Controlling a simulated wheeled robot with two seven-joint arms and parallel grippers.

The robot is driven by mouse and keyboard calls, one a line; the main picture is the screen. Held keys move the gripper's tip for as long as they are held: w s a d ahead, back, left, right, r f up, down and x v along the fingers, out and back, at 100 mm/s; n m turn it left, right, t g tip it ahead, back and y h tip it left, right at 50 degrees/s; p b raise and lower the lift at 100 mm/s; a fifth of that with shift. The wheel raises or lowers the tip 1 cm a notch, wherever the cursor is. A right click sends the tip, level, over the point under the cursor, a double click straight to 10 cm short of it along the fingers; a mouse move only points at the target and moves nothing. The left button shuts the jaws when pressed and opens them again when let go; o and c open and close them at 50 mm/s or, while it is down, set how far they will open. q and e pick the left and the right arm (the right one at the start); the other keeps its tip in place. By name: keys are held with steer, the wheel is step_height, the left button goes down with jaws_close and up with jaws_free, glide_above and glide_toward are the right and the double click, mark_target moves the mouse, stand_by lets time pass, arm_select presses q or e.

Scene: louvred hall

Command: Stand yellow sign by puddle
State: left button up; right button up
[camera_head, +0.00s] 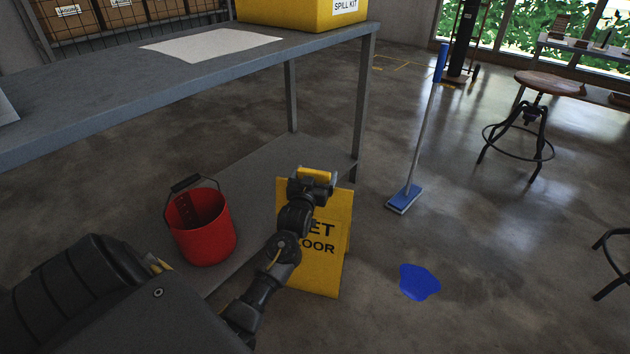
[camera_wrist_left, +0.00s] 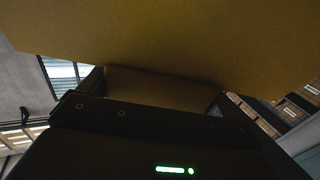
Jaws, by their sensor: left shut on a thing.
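The yellow wet floor sign (camera_head: 325,272) is upright in the head view, beside the grey table's lower shelf, with my arm in front of part of its lettering. My left gripper (camera_head: 316,176) is shut on the sign's top edge. In the left wrist view the yellow sign (camera_wrist_left: 170,40) fills the upper part, close to the camera. I cannot tell whether the sign's foot touches the floor or shelf. The blue puddle (camera_head: 419,282) lies on the floor to the right of the sign, a short gap apart. My right gripper is out of view.
A red bucket (camera_head: 203,226) stands left of the sign. A grey table (camera_head: 190,78) bears a yellow spill kit box (camera_head: 290,10) and a white sheet (camera_head: 212,44). A blue mop (camera_head: 404,199) stands behind the puddle. A stool (camera_head: 545,84) stands farther right. Floor around the puddle is clear.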

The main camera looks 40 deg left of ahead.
arm_select(q)
steer(key=shift+r, duration=0.1)
steer(key=o, duration=1.6)
steer(key=shift+f, duration=0.2)
